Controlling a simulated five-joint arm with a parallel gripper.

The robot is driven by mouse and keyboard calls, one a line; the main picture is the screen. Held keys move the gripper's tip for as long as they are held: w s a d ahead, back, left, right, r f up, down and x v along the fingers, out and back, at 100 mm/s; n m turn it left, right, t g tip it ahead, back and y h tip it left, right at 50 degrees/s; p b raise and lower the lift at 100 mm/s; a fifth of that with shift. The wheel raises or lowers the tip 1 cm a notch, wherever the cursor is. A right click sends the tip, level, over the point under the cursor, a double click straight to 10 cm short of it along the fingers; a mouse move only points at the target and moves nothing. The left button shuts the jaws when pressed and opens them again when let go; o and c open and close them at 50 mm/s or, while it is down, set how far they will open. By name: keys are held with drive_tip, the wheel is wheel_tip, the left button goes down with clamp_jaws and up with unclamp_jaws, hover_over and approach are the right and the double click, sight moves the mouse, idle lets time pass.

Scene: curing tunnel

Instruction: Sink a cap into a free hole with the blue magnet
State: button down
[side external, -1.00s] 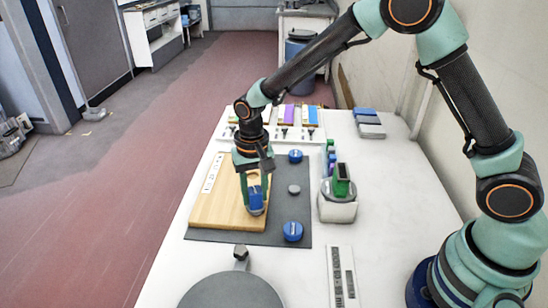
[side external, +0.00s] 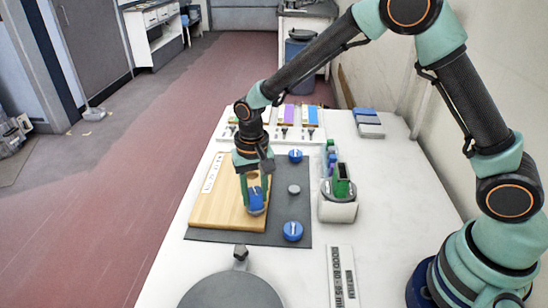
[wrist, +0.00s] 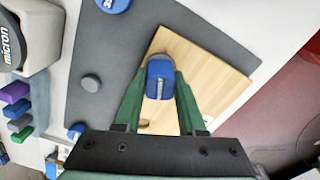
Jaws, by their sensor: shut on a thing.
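My gripper (side external: 257,196) is over the front right part of the wooden board (side external: 215,205), its green fingers pointing down. It is shut on the blue magnet (side external: 256,200), which looks tilted in the side view. In the wrist view the magnet (wrist: 160,80) sits between the fingertips, with a grey rounded end (wrist: 159,58) beyond it; I cannot tell whether that is a cap. A darker round patch, apparently a hole, shows on the board behind the fingers. The magnet and fingers hide the wood under them. A loose grey disc (side external: 294,189) lies on the mat.
The board lies on a dark mat (side external: 280,237). Blue round pieces (side external: 295,155) (side external: 292,230) lie on the mat's right side. A white device (side external: 338,210) with a green block stands to the right. A grey round plate (side external: 230,292) is in front.

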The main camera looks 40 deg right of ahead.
idle(0.3)
drive_tip(key=shift+r, duration=3.5)
